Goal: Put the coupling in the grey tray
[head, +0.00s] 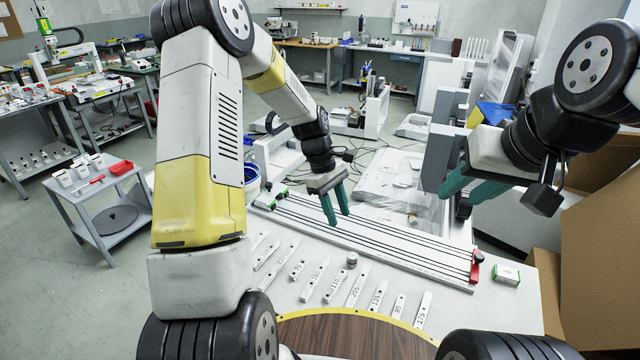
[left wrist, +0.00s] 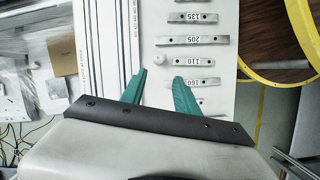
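A small round part (head: 352,259), which looks like the coupling, stands on the white table among the numbered metal bars. It also shows in the left wrist view (left wrist: 159,60), ahead of the fingers. My left gripper (head: 338,218) is open and empty, above the long rail fixture and behind the round part. Its two green fingers (left wrist: 158,90) are spread apart in the left wrist view. My right gripper (head: 458,197) is at the right, its green fingers apart with nothing between them. I cannot pick out the grey tray with certainty.
The long rail fixture (head: 380,240) with a red end piece crosses the table. Numbered bars (head: 356,287) lie in a row in front of it. A green-and-white box (head: 507,274) sits at the right. A yellow-rimmed wooden disc (head: 350,335) is nearest. A grey cart (head: 120,213) stands left.

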